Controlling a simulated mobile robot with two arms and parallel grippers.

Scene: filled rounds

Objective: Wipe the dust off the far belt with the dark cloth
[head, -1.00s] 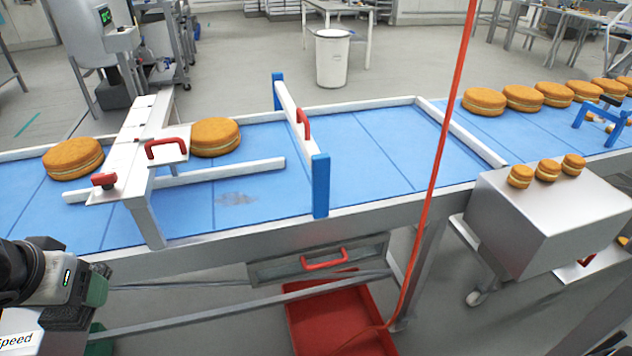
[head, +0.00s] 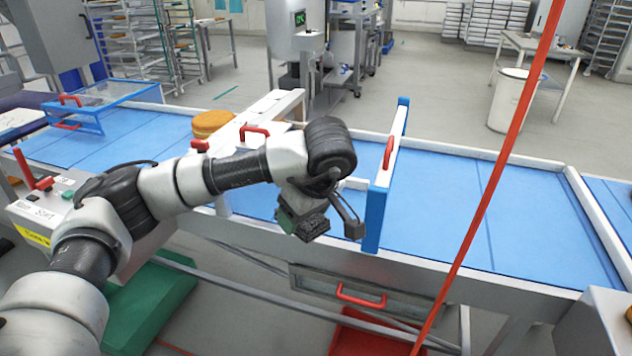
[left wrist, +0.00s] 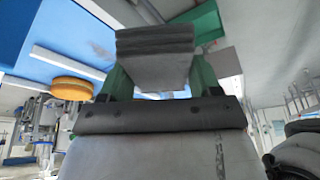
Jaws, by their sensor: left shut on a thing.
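In the left wrist view the cloth (left wrist: 155,58) is a folded grey-black pad between the green fingers (left wrist: 155,80). A faint grey dust smudge (left wrist: 98,48) shows there on the blue belt, to the left of the cloth. In the head view the arm and gripper hide that part of the belt. I cannot tell whether the cloth touches the belt. My right gripper is out of view.
A white bridge with a red handle (head: 255,131) crosses the belt behind my arm, with an orange filled round (head: 212,123) beside it. A blue-posted gate (head: 386,175) stands just right of my gripper. The belt right of the gate is clear.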

